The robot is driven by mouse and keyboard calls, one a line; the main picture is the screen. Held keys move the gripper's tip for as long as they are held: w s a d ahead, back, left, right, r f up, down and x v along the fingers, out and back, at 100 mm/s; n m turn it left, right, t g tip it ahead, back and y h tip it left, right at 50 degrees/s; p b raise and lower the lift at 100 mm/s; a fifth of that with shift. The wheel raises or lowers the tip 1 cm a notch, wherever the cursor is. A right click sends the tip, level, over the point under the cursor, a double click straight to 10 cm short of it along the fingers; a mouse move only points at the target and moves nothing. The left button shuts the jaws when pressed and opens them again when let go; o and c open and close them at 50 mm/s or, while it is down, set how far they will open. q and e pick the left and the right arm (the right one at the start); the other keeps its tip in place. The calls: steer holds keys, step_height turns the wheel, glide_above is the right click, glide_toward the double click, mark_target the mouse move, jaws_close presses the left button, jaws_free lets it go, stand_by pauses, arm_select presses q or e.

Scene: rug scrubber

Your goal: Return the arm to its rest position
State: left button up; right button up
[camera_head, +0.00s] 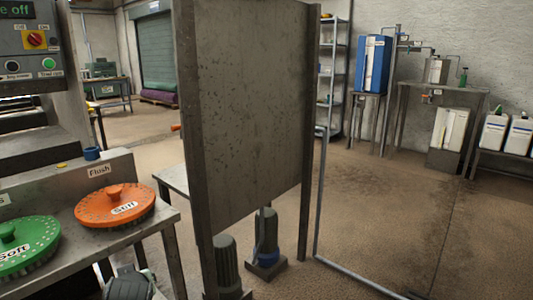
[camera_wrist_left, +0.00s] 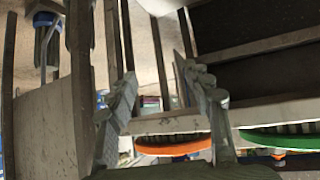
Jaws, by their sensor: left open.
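My left gripper (camera_wrist_left: 160,88) shows in the wrist view with its two fingers spread apart and nothing between them. It is open and empty. In the head view only a dark piece, likely of my left arm, shows at the bottom edge beside the bench; the fingers cannot be made out there. My right gripper is in neither view. The orange brush disc marked Stiff (camera_head: 115,205) lies on the metal bench (camera_head: 160,220). The green brush disc marked Soft (camera_head: 25,245) lies left of it. Edges of the orange disc (camera_wrist_left: 172,146) and green disc (camera_wrist_left: 280,138) also show in the wrist view.
A tall grey panel (camera_head: 250,110) on posts stands just right of the bench, with grey motors (camera_head: 225,262) at its foot. A control box (camera_head: 30,45) is at the upper left. A blue tank (camera_head: 373,63) and white containers (camera_head: 520,132) stand farther back. The floor at right is open.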

arm_select(q)
steer(key=s+d+f+m+g+h, duration=0.2)
steer(key=s+f+m, duration=0.2)
steer(key=s+f, duration=0.6)
steer(key=s+d+f+m+g+h, duration=0.1)
steer(key=s+d+f+m+g, duration=0.1)
steer(key=s+f, duration=0.9)
steer(key=s+m+g, duration=0.1)
steer(key=s+m, duration=0.1)
steer(key=s, duration=0.4)
steer(key=shift+s+d+f+h+p, duration=0.2)
steer(key=shift+d+h+p, duration=0.1)
steer(key=shift+h, duration=0.1)
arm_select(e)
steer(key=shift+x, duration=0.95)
